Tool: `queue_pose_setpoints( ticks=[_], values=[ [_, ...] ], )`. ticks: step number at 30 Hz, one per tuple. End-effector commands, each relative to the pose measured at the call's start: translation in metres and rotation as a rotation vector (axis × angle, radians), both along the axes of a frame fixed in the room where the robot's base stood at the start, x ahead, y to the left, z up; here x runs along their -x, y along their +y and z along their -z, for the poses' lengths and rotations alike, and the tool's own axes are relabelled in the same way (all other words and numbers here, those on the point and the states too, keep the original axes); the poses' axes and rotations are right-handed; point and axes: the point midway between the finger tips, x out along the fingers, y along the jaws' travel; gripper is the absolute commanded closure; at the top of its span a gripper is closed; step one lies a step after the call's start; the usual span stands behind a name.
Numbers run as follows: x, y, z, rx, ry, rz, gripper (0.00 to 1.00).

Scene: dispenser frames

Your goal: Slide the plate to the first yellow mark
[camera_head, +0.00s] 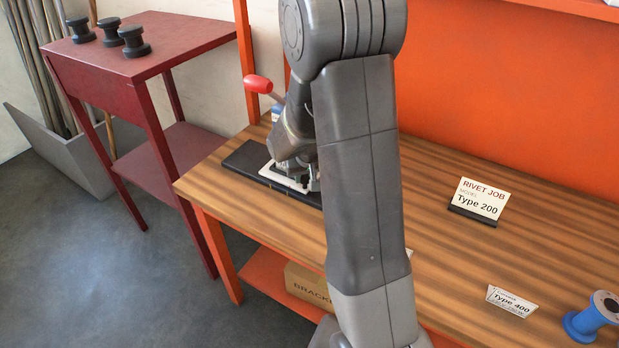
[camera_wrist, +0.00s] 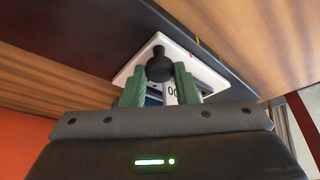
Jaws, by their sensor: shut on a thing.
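The white plate (camera_head: 283,178) sits on a long dark base (camera_head: 243,158) on the wooden bench. In the wrist view the white plate (camera_wrist: 208,76) lies on the dark base (camera_wrist: 100,40), with a round black knob (camera_wrist: 160,66) standing up from it. My gripper (camera_wrist: 160,78) has its green fingers on either side of the knob, shut on it. In the head view my arm hides part of the plate and base.
A red handle (camera_head: 258,84) stands behind the base, close to my arm. A Type 200 sign (camera_head: 478,200), a Type 400 sign (camera_head: 511,301) and a blue spool (camera_head: 592,318) are on the bench to the right. A dark red table (camera_head: 165,45) holds black spools at left.

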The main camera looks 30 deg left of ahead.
Motion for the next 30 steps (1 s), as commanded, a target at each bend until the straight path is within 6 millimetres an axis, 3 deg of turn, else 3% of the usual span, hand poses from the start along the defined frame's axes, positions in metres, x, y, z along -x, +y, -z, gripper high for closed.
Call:
queue_pose_setpoints(
  ticks=[2, 3, 5, 17, 30],
  values=[
    [0.0, 0.0, 0.0, 0.0, 0.0, 0.001, 1.0],
    [0.0, 0.0, 0.0, 0.0, 0.0, 0.001, 0.66],
    [0.0, 0.0, 0.0, 0.0, 0.0, 0.001, 0.54],
    [0.001, -0.001, -0.005, -0.001, -0.001, 0.001, 0.53],
    [0.02, -0.017, -0.065, -0.005, -0.004, 0.001, 0.53]
  ],
)
